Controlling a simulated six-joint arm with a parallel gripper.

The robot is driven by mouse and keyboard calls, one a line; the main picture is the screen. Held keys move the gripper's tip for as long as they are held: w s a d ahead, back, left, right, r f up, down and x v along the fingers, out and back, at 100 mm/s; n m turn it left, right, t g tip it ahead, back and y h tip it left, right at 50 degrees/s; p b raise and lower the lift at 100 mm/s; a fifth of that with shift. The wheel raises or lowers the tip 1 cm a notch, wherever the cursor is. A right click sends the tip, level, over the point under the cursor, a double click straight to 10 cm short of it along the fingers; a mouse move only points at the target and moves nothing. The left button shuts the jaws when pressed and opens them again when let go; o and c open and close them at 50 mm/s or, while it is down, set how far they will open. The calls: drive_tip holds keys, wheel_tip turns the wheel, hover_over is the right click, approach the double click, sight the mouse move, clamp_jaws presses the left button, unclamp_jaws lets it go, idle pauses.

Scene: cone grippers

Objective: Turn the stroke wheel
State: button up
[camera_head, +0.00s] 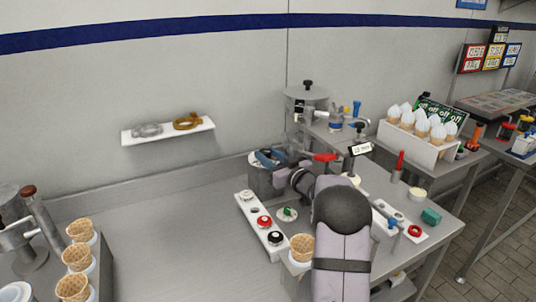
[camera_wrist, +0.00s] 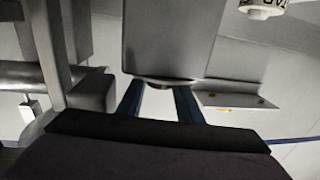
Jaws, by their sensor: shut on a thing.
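My gripper (camera_head: 268,158) reaches to the grey machine (camera_head: 262,183) by the back wall, its blue fingers at the machine's upper part. In the wrist view the two blue fingers (camera_wrist: 160,96) point at a large grey block (camera_wrist: 168,38). They stand on either side of a small round part (camera_wrist: 160,83) at the block's lower edge. My gripper is shut on a part of this machine. I cannot clearly tell the stroke wheel apart from it, as my fingers and wrist hide much of that spot.
A white panel with red and black buttons (camera_head: 263,222) lies just in front of the machine. A red-handled lever (camera_head: 325,157) is close to my wrist on the right. Waffle cones (camera_head: 75,258) stand at left. The counter's left middle is clear.

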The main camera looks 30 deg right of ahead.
drive_tip(key=shift+r, duration=0.15)
drive_tip(key=o, duration=1)
drive_tip(key=shift+o, duration=0.2)
drive_tip(key=shift+f+h+b, duration=0.2)
drive_tip(key=shift+h+b, duration=0.15)
drive_tip(key=shift+h, duration=0.05)
drive_tip(key=shift+b, duration=0.4)
drive_tip(key=shift+a+f+m+h+b, duration=0.2)
drive_tip(key=shift+m+h+b, duration=0.45)
drive_tip(key=shift+b, duration=0.25)
drive_tip(key=h, duration=0.1)
drive_tip(key=m+h+b, duration=0.2)
drive_tip(key=h, duration=0.1)
drive_tip(key=shift+a+r, duration=0.2)
drive_tip(key=shift+a, duration=0.05)
drive_tip(key=shift+r+m+h, duration=0.15)
drive_tip(key=shift+m+h, duration=0.5)
drive_tip(key=shift+h, duration=0.1)
drive_tip(key=shift+a+g+h, duration=0.1)
drive_tip(key=shift+g+h, duration=0.2)
